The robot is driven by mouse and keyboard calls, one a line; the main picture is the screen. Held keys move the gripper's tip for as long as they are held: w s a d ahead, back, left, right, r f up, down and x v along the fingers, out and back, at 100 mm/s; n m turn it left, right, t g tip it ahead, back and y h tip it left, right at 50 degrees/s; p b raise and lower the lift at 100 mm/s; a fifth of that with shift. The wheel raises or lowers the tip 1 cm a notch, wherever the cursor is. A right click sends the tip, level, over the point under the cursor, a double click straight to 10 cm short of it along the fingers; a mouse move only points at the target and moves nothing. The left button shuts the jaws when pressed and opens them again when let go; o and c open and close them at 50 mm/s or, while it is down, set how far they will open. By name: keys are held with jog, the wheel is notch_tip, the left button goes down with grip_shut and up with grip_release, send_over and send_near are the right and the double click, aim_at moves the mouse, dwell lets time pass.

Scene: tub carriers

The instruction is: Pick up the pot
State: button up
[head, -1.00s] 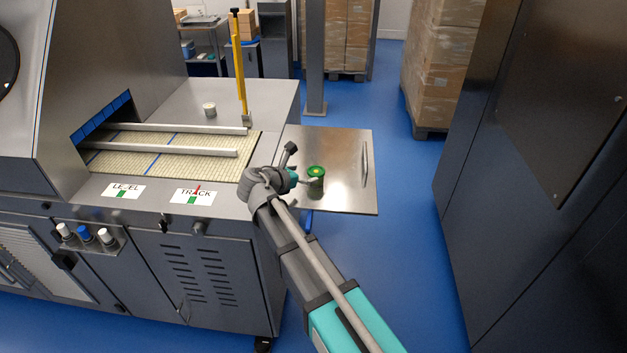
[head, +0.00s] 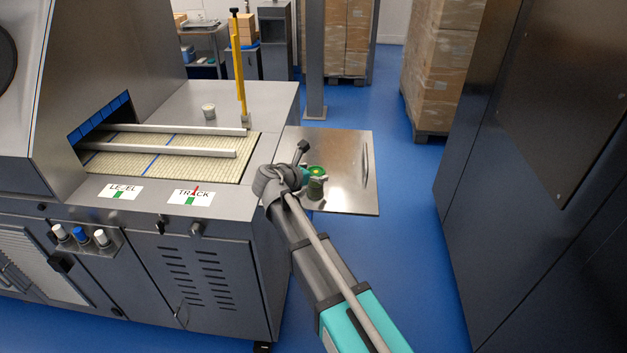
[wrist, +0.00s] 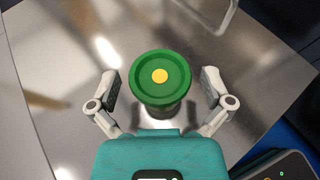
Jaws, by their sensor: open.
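In the wrist view the pot (wrist: 160,80) is seen from above, between the fingers of my gripper (wrist: 163,92). The fingers are open, one on each side, with a visible gap to the pot on both sides.
The machine with a mesh belt (head: 190,150) and rails stands to the left. A dark cabinet (head: 540,180) stands to the right. The shelf around the pot is clear.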

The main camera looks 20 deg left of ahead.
aim_at(316, 170)
jog(key=shift+w+d+f, duration=0.1)
jog(key=shift+w+d, duration=0.05)
jog(key=shift+w, duration=0.15)
dwell(0.4)
jog(key=c, duration=1)
jog(key=shift+r, duration=0.2)
jog(key=shift+c, duration=0.2)
notch_tip(316, 170, up, 3)
jog(key=p, duration=0.3)
jog(key=s+r+p, duration=0.9)
jog(key=s+p, duration=0.1)
jog(key=s, duration=0.4)
jog(key=shift+a+r, duration=0.35)
